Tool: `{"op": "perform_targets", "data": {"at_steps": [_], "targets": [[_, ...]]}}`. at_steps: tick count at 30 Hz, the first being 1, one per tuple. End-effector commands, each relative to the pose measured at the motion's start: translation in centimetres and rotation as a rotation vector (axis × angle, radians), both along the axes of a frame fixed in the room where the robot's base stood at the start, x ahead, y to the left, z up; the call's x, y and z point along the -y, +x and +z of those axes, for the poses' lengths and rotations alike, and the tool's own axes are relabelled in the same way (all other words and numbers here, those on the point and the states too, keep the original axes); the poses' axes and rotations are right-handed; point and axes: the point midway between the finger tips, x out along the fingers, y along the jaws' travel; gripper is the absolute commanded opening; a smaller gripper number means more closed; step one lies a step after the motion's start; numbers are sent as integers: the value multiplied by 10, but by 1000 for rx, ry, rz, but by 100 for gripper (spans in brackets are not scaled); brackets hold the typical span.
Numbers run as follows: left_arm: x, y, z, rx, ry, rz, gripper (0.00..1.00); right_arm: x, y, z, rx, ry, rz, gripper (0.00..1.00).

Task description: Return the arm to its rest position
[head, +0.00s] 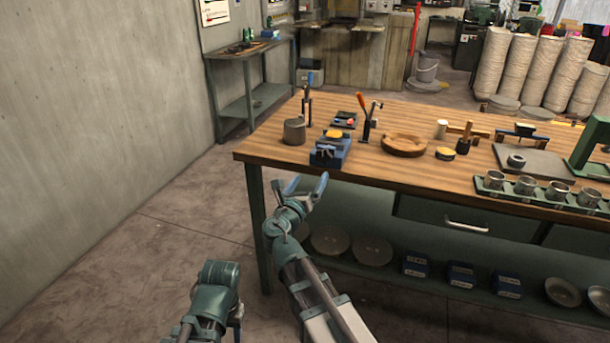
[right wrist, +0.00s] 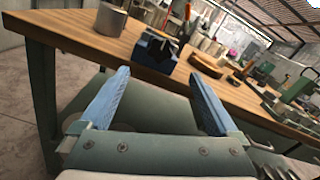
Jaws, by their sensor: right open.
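My right gripper (head: 306,183) is in front of the near left part of the workbench (head: 375,170), its two blue fingers spread apart. In the right wrist view the right gripper (right wrist: 160,88) is open, with nothing between its fingers. Beyond the fingers are the bench edge and its shadowed underside. A part of my left arm shows low in the head view, left of my right arm.
On the bench stand a blue vise (head: 330,152), a grey cylinder (head: 294,132), a round wooden piece (head: 404,144) and a green tray (head: 535,195) of metal cups. The lower shelf (head: 400,292) holds bowls and blue boxes. Floor is clear left of the bench.

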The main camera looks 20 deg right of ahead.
Motion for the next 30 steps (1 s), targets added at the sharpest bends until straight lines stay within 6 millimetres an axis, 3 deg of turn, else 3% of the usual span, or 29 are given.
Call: {"op": "perform_targets", "data": {"at_steps": [13,17,23,26,30], "targets": [[0,0,0,0,0,0,50,1,-8,-1,3,9,-3,96],[0,0,0,0,0,0,50,3,-18,-14,47,175,-45,96],[0,0,0,0,0,0,50,-2,-64,-80,222,830,-296,96],[0,0,0,0,0,0,50,-17,-95,-119,314,1158,-500,96],[0,0,0,0,0,0,50,-52,-145,-167,432,1520,-854,96]]}}
